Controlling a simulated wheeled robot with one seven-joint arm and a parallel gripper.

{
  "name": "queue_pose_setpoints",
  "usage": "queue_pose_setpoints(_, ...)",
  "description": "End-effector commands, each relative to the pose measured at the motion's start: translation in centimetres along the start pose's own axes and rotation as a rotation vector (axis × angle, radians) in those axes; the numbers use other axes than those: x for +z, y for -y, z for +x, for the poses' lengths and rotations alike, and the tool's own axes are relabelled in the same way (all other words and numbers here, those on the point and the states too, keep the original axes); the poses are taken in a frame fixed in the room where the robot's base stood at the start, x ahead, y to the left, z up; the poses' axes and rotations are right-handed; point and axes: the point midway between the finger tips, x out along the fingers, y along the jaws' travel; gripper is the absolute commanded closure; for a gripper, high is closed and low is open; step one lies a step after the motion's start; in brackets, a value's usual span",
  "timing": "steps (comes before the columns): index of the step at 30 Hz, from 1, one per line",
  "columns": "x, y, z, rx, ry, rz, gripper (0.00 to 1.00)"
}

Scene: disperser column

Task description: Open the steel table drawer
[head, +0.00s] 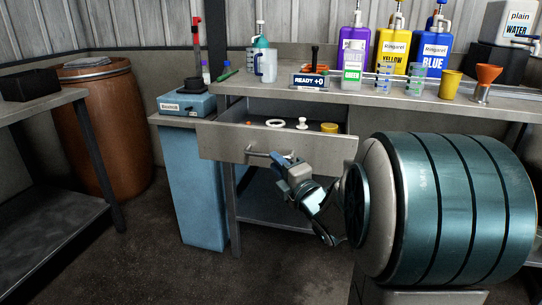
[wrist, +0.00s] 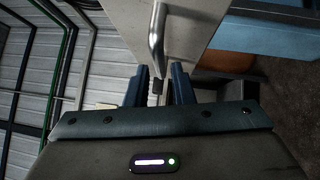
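The steel table drawer (head: 222,143) is pulled partly out under the steel table (head: 225,88); its inside shows in the head view. Its bar handle (head: 258,154) is on the front panel. My gripper (head: 277,162) is at the right part of the handle, close to the panel. In the wrist view my gripper (wrist: 160,72) has its two blue fingers apart, and the curved handle (wrist: 155,35) lies just beyond and partly between the tips. I cannot tell whether they touch it. A small dark piece shows between the fingers.
The drawer holds a white ring (head: 275,123), a white knob-like piece (head: 302,123) and a yellow round piece (head: 329,128). Bottles and cups stand on the tabletop. A blue cabinet (head: 190,190) is left of the drawer, a brown barrel (head: 108,135) farther left. Floor in front is clear.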

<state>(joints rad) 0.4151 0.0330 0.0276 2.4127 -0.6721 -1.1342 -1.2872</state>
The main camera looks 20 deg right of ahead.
Motion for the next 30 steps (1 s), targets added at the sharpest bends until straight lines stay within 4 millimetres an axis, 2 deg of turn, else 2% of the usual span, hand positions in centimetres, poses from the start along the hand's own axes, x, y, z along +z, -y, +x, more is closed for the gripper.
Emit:
queue_pose_setpoints(3,0.2,-0.1,-3.1,-0.002,0.006,0.001,0.78)
queue_pose_setpoints(8,0.2,0.2,-7.0,0.001,0.008,-0.001,0.78)
queue_pose_setpoints(18,0.1,0.3,-8.9,0.002,0.004,-0.001,0.78)
queue_pose_setpoints(30,0.2,0.0,-9.3,-0.002,0.005,0.0,0.78)
